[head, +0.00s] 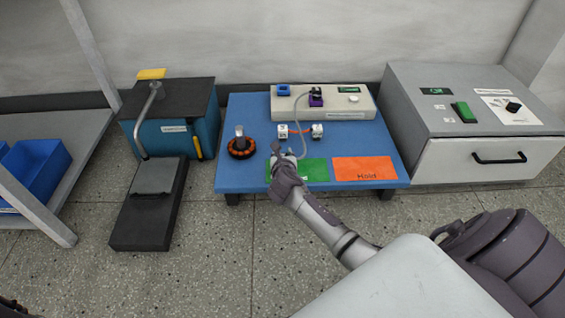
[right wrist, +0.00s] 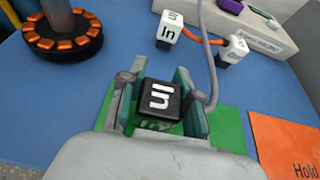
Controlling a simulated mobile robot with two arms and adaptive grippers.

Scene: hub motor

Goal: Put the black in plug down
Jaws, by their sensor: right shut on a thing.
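The black in plug (right wrist: 158,100) is a black block with white "In" lettering. In the right wrist view it sits between the two fingers of my right gripper (right wrist: 160,95), which is shut on it. The green mat (right wrist: 230,130) shows below and around the plug; I cannot tell if the plug touches it. In the head view my right gripper (head: 284,154) is over the left part of the green mat (head: 313,170) and largely hides the plug. A grey cable rises beside the gripper towards the beige box (head: 357,107).
Two white plugs (right wrist: 168,27) joined by an orange cable lie behind the gripper. A round motor part with copper coils (head: 241,150) stands to the left. The orange "Hold" mat (head: 364,168) on the right is clear. The blue table (head: 228,183) has free room at front left.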

